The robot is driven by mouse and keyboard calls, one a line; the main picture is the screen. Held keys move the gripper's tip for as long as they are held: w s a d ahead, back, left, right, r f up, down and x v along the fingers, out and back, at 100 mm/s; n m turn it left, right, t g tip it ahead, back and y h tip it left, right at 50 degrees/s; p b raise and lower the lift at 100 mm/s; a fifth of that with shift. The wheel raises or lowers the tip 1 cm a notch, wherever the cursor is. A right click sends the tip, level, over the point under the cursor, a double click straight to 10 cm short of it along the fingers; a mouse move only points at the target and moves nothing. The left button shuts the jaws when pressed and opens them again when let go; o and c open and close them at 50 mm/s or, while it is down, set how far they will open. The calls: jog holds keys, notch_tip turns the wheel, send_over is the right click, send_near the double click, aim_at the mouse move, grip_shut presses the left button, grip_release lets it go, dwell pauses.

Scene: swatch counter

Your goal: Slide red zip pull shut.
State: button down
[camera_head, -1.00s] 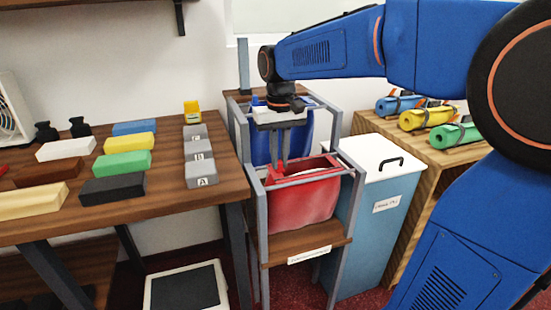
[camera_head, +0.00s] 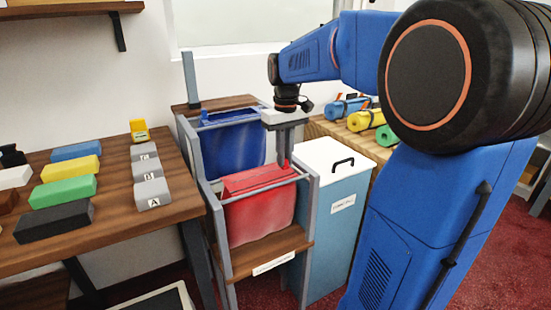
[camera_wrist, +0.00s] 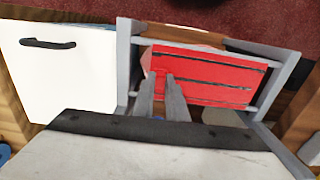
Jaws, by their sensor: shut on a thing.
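The red bag (camera_head: 260,215) hangs in the front of a grey-framed rack, and its red top (camera_wrist: 215,75) with dark lines fills the middle of the wrist view. My gripper (camera_head: 285,166) points down at the right end of the bag's top. In the wrist view its fingers (camera_wrist: 165,82) are close together over the end of the red top nearer the white-lidded bin. They are shut on the red zip pull, which is mostly hidden between the fingertips. In the head view the top looks flat and covered with red.
A blue bag (camera_head: 232,148) hangs behind the red one in the rack (camera_head: 205,190). A white-lidded bin (camera_head: 325,158) stands close on the right, beyond it rolled mats (camera_head: 362,120). A table with coloured blocks (camera_head: 65,190) is at the left.

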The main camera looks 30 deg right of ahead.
jog(key=shift+d, duration=0.2)
jog(key=c, duration=1.8)
grip_release()
jog(key=shift+d, duration=0.15)
jog(key=shift+o, duration=0.2)
notch_tip(320, 180, up, 17)
jog(key=shift+r, duration=0.2)
jog(key=s+a+f+t, duration=0.2)
jog(key=s+a+f, duration=0.3)
jog(key=s+f, duration=0.7)
jog(key=s+a+f+t, duration=0.2)
jog(key=s+a+f, duration=0.4)
jog(key=s+f, duration=0.5)
notch_tip(320, 180, down, 3)
jog(key=shift+s+a+r+t, duration=0.1)
jog(key=shift+s+a+t, duration=0.1)
jog(key=shift+s+t, duration=0.2)
